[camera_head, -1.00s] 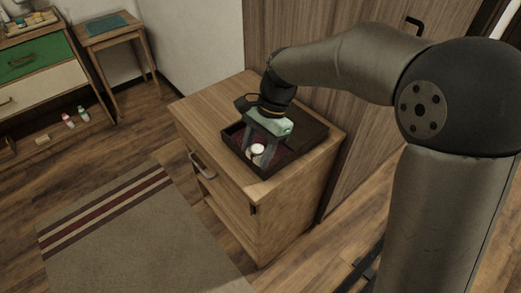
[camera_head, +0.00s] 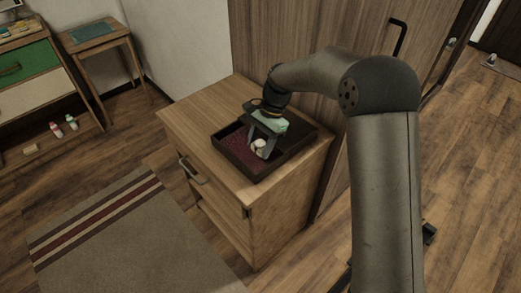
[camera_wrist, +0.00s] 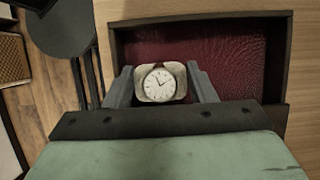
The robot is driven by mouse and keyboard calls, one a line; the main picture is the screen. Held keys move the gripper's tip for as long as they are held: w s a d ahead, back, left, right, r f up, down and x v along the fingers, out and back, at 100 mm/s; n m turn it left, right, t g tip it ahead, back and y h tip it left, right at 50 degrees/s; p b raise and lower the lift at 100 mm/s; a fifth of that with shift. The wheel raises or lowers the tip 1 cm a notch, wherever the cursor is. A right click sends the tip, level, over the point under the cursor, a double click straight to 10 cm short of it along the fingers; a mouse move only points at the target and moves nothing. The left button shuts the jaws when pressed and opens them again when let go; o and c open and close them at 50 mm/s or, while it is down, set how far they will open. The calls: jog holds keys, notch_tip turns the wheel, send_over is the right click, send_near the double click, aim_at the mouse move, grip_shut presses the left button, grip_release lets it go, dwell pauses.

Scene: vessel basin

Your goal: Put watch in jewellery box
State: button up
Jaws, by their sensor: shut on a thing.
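The watch (camera_wrist: 158,84) has a round white dial and a pale body. It is between the fingers of my gripper (camera_wrist: 160,88), which is shut on it. In the head view the watch (camera_head: 259,147) shows as a small white spot between the fingers of my gripper (camera_head: 262,143). The jewellery box (camera_head: 237,165) is dark with a red lining and stands open on the wooden cabinet. The watch is over the box's red interior (camera_wrist: 230,60); I cannot tell whether it touches the lining.
The wooden cabinet (camera_head: 195,110) stands against a wood-panelled wall, with bare top around the box. A striped rug (camera_head: 110,230) lies on the floor to the left. A small side table (camera_head: 95,35) and a shelf with a green drawer (camera_head: 22,65) stand at the back left.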

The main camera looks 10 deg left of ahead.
aim_at(261, 151)
jog(key=shift+w+f, duration=0.25)
jog(key=shift+f, duration=1.55)
jog(key=shift+f, duration=0.15)
jog(key=o, duration=0.7)
